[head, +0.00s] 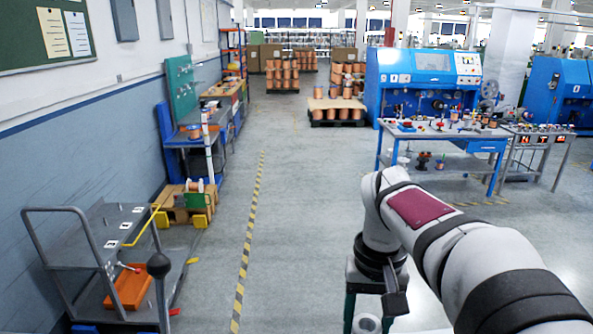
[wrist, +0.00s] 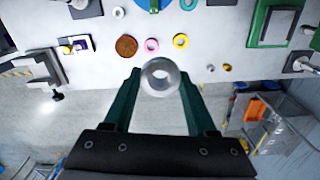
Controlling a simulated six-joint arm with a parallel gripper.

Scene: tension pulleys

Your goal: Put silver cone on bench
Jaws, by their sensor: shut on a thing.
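My gripper (wrist: 160,80) has dark green fingers and is shut on the silver cone (wrist: 160,68) in the wrist view. The cone shows end-on as a shiny grey ring with a hole in its middle. A pale work surface (wrist: 225,45) with small parts lies beyond the fingertips; the cone appears in front of its edge, and I cannot tell its height above it. In the head view, a blue-framed bench (head: 440,133) with many small parts on top stands to the right, beyond my arm. My gripper and the cone are not visible there.
On the pale surface lie a copper-brown disc (wrist: 126,46), a pink ring (wrist: 152,45), a yellow ring (wrist: 181,41) and a green fixture (wrist: 272,22). A grey trolley (head: 90,240) with an orange bin (head: 130,287) stands left. Open floor (head: 310,190) lies between.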

